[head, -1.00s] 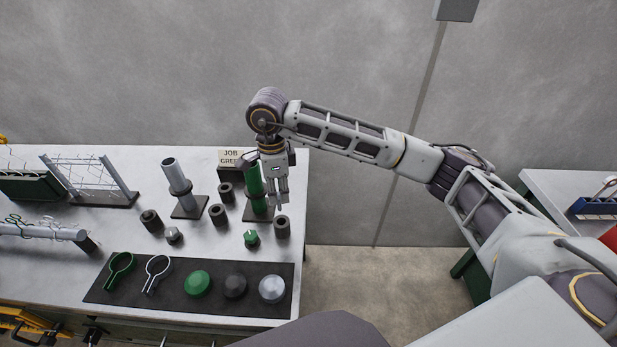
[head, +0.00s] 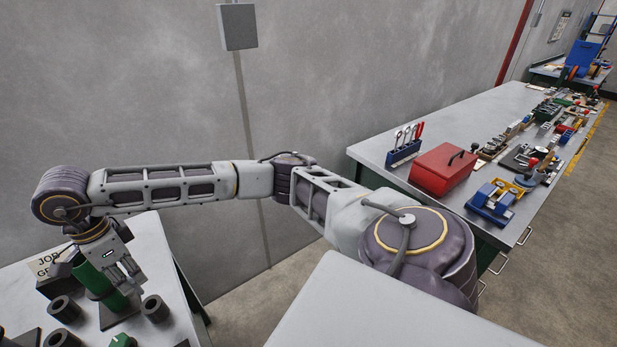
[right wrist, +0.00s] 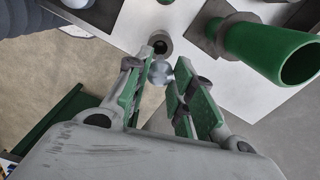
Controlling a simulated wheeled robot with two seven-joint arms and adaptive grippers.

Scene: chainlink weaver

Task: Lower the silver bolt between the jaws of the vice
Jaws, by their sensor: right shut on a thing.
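My right gripper (head: 130,282) hangs over the left bench beside a green tube. In the right wrist view (right wrist: 160,85) its green-padded fingers are shut on a round, silver-grey end, which looks like the silver bolt (right wrist: 161,72). The bolt's shaft is hidden. A blue device with yellow parts, which looks like the vice (head: 492,204), stands at the front edge of the far right bench. It is well away from my gripper, and the gap between its jaws is too small to make out. My left gripper is not in view.
The green tube (head: 93,278) and dark round sockets (head: 155,308) stand close to my right gripper. A floor gap separates the benches. A red toolbox (head: 443,170) and a blue tool rack (head: 403,152) stand near the vice. Several tools crowd farther along that bench.

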